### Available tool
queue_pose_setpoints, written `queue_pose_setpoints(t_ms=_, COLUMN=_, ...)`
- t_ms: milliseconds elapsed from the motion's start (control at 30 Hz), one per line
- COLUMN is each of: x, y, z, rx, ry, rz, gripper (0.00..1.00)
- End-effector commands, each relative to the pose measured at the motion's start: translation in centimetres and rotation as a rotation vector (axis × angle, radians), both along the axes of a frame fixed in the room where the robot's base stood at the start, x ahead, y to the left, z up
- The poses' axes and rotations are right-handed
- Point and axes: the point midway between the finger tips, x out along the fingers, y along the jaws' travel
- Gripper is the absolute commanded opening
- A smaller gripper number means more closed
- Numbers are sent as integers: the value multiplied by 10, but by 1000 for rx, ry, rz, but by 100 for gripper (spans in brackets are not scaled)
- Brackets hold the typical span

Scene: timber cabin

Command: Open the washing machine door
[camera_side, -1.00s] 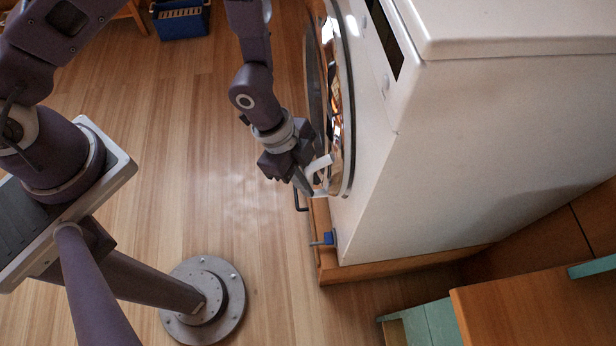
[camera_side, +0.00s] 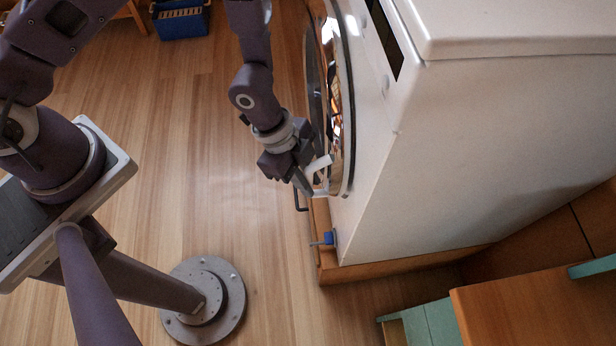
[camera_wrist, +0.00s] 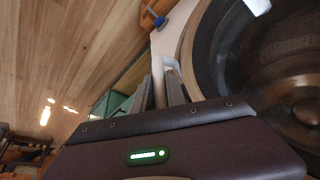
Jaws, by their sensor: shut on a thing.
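The white washing machine (camera_side: 480,140) stands at the right in the side view, with its round door (camera_side: 341,110) on the left-facing front. The dark door glass (camera_wrist: 270,60) and its ring fill the right of the wrist view. My gripper (camera_side: 312,186) is at the lower edge of the door, shut on the white door handle (camera_side: 320,163). In the wrist view the two fingers (camera_wrist: 165,92) close around the pale handle (camera_wrist: 168,66). The exact contact between fingertips and handle is partly hidden. The door looks shut or nearly so; I cannot tell if there is a small gap.
The machine stands on a low wooden plinth (camera_side: 368,268) with a blue tap-like part (camera_side: 328,238) at its corner. A wooden-topped unit (camera_side: 540,310) is at the lower right. A blue crate (camera_side: 181,20) stands far back.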

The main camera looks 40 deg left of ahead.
Motion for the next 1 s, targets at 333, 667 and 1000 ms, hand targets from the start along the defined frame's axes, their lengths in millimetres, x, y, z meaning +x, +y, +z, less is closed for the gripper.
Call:
queue_pose_setpoints(t_ms=333, x=-8, y=12, z=1, rx=-1, ry=-1, rz=-31, gripper=0)
queue_pose_setpoints(t_ms=667, x=-55, y=99, z=1, rx=0, ry=4, rz=-240, gripper=0)
queue_pose_setpoints(t_ms=1000, x=-84, y=233, z=0, rx=3, ry=-5, rz=-547, gripper=0)
